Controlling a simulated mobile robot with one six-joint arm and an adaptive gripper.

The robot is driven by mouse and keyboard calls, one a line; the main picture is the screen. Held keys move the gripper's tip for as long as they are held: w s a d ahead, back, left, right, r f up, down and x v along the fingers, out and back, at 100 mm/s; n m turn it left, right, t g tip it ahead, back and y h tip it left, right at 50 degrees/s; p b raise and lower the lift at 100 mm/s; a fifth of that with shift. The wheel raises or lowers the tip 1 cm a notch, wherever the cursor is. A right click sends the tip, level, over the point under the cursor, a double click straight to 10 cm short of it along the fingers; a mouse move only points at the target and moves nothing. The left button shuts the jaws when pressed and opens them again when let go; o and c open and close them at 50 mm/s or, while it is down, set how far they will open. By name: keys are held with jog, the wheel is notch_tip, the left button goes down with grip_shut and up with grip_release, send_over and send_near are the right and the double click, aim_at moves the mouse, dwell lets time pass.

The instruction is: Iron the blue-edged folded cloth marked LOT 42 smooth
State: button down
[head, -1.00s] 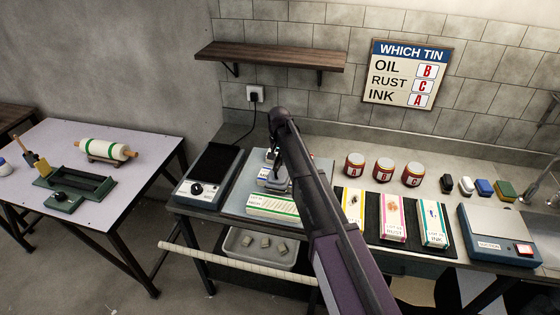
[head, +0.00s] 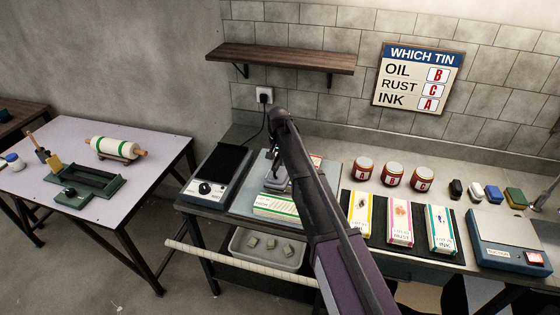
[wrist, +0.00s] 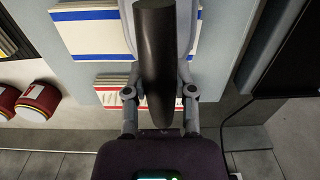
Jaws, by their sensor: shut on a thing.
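My gripper (wrist: 158,85) is shut on the dark upright handle (wrist: 155,50) of a pale grey iron (wrist: 127,25). The blue-edged folded cloth (wrist: 85,38) shows in the wrist view, with the iron over its middle. I cannot tell whether the iron presses on it. Its lot mark is not readable. In the head view the gripper (head: 277,168) and the iron hide most of this cloth. A green-edged folded cloth (head: 280,206) lies in front of it, and a red-edged one (wrist: 110,90) behind.
The cloths lie on a pale board (head: 245,205). A black-topped hotplate with a dial (head: 205,189) stands to the left. On the right are three tins (head: 392,174), three stained cloths (head: 400,221) on a black mat, and a scale-like box (head: 510,240). A shelf (head: 280,57) hangs above.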

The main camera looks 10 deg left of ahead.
jog(key=shift+a, duration=0.15)
jog(key=shift+w+r+p, duration=0.2)
jog(key=shift+r+p, duration=0.2)
jog(key=shift+p, duration=0.25)
jog(key=shift+s+r+p, duration=0.1)
jog(key=shift+r+p, duration=0.45)
jog(key=shift+r, duration=0.05)
jog(key=shift+r+p, duration=1.9)
jog(key=shift+r, duration=0.1)
jog(key=shift+r+p, duration=1.4)
jog(key=shift+p, duration=0.1)
jog(key=shift+f, duration=0.2)
notch_tip(320, 180, down, 6)
jog(key=b, duration=0.6)
jog(key=shift+f+b, duration=0.15)
jog(key=shift+b, duration=0.2)
jog(key=shift+s, duration=0.1)
